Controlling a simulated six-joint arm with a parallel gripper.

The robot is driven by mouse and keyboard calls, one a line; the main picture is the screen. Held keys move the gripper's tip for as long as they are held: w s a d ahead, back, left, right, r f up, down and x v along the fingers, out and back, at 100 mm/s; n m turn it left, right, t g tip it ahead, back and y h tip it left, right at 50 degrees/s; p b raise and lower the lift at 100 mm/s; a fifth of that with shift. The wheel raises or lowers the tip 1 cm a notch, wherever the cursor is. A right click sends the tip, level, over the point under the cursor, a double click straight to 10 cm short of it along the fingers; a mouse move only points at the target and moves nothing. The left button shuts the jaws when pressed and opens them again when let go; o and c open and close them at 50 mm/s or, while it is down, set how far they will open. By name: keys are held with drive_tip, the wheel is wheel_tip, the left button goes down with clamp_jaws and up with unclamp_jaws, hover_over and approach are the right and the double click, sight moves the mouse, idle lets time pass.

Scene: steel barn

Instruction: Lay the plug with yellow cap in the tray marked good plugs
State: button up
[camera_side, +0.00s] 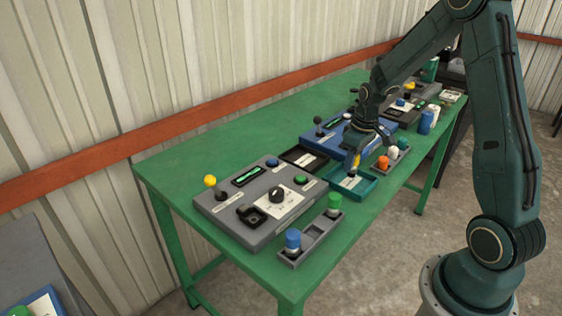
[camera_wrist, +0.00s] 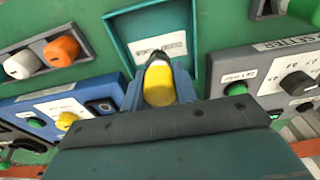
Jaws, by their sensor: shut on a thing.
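The plug with yellow cap (camera_wrist: 159,86) is between the fingers of my gripper (camera_wrist: 160,92), which is shut on it. Its dark tip points toward the teal tray (camera_wrist: 116,48). That tray has a white label on its floor; the lettering is upside down in the wrist view and too small to read surely. In the side view, my gripper (camera_side: 358,153) holds the yellow-capped plug (camera_side: 355,162) at the far side of the teal tray (camera_side: 370,191). The plug looks upright there. I cannot tell whether it touches the tray.
A dark tray (camera_side: 304,161) lies beside the teal one. A rack with orange (camera_side: 383,163) and white plugs stands close to my gripper. The grey panel (camera_side: 262,200), the blue panel (camera_side: 329,141) and a rack (camera_side: 312,243) with green and blue plugs also stand on the green table.

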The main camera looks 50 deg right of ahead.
sight(359, 155)
drive_tip(key=shift+f, duration=1.15)
drive_tip(key=shift+f, duration=0.15)
drive_tip(key=o, duration=1)
drive_tip(key=r, duration=0.4)
drive_tip(key=s+r, duration=0.1)
drive_tip(key=r, duration=0.7)
drive_tip(key=shift+s+r, duration=0.15)
drive_tip(key=shift+s, duration=0.05)
